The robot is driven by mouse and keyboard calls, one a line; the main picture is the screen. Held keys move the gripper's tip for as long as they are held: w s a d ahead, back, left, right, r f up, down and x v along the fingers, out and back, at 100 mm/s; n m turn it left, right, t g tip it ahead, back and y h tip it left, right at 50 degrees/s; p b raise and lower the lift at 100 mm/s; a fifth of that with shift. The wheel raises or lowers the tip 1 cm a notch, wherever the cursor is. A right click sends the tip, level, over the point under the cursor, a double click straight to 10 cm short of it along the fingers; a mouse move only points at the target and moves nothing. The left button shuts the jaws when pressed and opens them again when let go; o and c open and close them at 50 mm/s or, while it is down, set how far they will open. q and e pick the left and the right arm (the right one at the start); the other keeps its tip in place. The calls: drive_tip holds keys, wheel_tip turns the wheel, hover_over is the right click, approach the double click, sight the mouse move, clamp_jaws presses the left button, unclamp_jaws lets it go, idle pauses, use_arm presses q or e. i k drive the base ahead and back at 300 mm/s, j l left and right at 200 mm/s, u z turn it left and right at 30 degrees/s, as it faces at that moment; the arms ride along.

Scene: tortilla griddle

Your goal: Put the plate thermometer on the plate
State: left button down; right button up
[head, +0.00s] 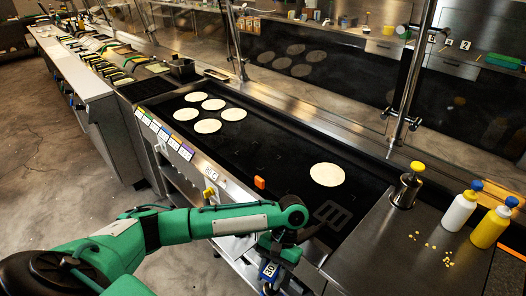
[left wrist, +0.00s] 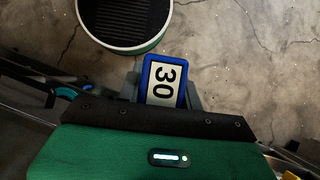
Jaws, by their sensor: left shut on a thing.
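The plate thermometer appears to be the blue-framed piece with a white face reading 30 (head: 268,270). It also shows in the left wrist view (left wrist: 163,83). My left gripper (head: 276,250) is shut on it and points down, in front of the griddle's front edge. In the left wrist view the floor shows beyond the thermometer. The plate is the black griddle surface (head: 265,150), to the upper right of the gripper in the head view. My right gripper is not in view.
Several tortillas (head: 207,126) lie on the far part of the griddle and a single one (head: 327,174) nearer. A slotted turner (head: 332,213) and an orange block (head: 260,183) are near the front edge. Bottles (head: 460,210) and a yellow-topped canister (head: 407,187) stand at right.

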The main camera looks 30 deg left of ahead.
sight(262, 152)
drive_tip(key=j+z, duration=0.15)
drive_tip(key=j, duration=0.6)
drive_tip(key=j+z, duration=0.15)
drive_tip(key=j, duration=0.55)
drive_tip(key=k+j+z, duration=0.15)
drive_tip(key=j, duration=0.55)
